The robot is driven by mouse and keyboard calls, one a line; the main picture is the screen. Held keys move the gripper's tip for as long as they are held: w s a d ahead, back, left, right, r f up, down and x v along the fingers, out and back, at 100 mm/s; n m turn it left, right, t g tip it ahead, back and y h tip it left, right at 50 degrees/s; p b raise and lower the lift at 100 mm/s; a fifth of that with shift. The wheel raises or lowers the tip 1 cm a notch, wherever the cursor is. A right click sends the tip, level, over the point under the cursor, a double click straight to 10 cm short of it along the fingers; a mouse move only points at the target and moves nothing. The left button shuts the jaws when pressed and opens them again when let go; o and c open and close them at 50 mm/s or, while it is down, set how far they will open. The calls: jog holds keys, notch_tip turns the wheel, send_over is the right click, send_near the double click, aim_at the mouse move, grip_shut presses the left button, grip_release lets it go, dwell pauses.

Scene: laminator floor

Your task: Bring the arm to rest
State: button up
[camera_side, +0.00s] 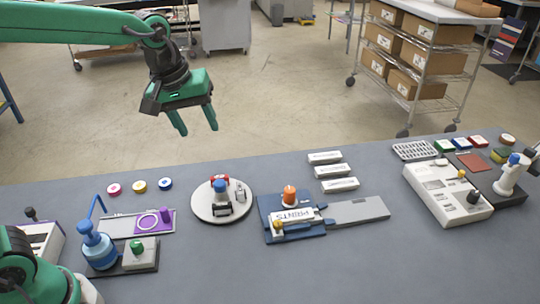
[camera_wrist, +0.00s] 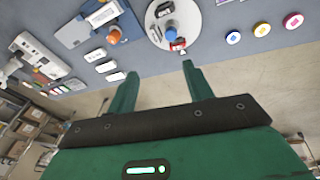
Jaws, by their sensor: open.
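My gripper (camera_side: 197,128) is raised well above the far edge of the table, with its two green fingers pointing down. The fingers are apart and nothing is between them. In the wrist view my gripper (camera_wrist: 157,80) also shows open and empty, with the table beyond the fingertips. My green arm reaches in from the left in the side view. Nothing on the table touches the gripper.
The grey table (camera_side: 270,265) holds a round white turntable (camera_side: 203,214), a blue fixture (camera_side: 266,208) with an orange knob, white boxes (camera_side: 340,184), coloured discs (camera_side: 139,186) and a white machine (camera_side: 440,195). Behind are open floor and a shelf cart (camera_side: 432,60).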

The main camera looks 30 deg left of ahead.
jog(key=s+a+m+t, duration=0.1)
jog(key=s+a+m, duration=0.2)
jog(key=s, duration=0.5)
jog(key=s+a+f+m+t, duration=0.1)
jog(key=s+a+m, duration=0.2)
jog(key=s, duration=0.5)
jog(key=shift+s+a+f+m+y, duration=0.2)
jog(key=shift+a+m+y, duration=0.1)
jog(key=shift+a+m, duration=0.1)
